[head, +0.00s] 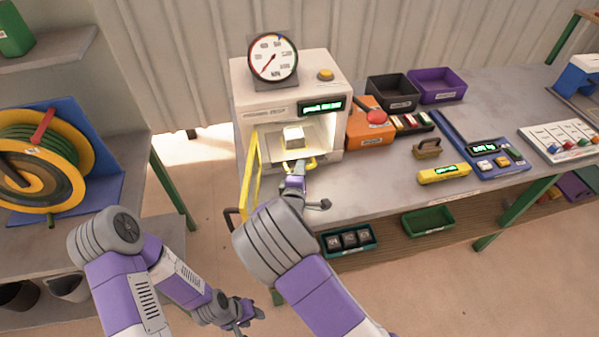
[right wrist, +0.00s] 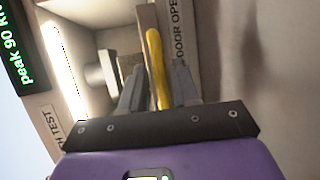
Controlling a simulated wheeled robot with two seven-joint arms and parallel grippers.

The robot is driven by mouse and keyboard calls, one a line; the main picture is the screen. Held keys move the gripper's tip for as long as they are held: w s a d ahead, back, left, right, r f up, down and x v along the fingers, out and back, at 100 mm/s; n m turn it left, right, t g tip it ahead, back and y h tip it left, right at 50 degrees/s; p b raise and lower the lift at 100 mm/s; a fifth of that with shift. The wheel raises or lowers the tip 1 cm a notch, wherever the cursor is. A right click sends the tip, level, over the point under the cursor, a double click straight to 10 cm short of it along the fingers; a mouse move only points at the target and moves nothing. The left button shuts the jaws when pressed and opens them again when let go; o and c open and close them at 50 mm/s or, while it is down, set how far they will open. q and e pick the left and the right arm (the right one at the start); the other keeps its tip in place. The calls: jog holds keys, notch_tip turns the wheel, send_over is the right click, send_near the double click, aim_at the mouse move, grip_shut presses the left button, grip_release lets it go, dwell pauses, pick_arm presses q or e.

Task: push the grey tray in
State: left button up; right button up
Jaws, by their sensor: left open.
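The press (head: 290,95) stands at the left end of the bench with its yellow-framed door (head: 252,175) swung open on the left. The grey tray (head: 313,150) is at the press opening, with a pale block (head: 293,136) on it and a yellow handle (head: 312,165) at its front. My right gripper (head: 299,168) is at this handle. In the right wrist view its fingers lie on either side of the yellow bar (right wrist: 156,65) and look closed on it. My left gripper (head: 245,318) is open and empty, low in front of the bench, away from the tray.
A dial gauge (head: 273,57) and a yellow button (head: 325,74) are on top of the press. An orange box (head: 368,125) stands close to its right. A hose reel (head: 40,160) is at the far left. Bare floor lies between reel and bench.

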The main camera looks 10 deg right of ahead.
jog(key=shift+o, duration=0.6)
jog(key=shift+s, duration=0.1)
jog(key=p+v, duration=0.1)
jog(key=v, duration=0.5)
jog(key=shift+a+r, duration=0.1)
jog(key=shift+r, duration=0.05)
jog(key=shift+s+a, duration=0.2)
jog(key=shift+s, duration=0.45)
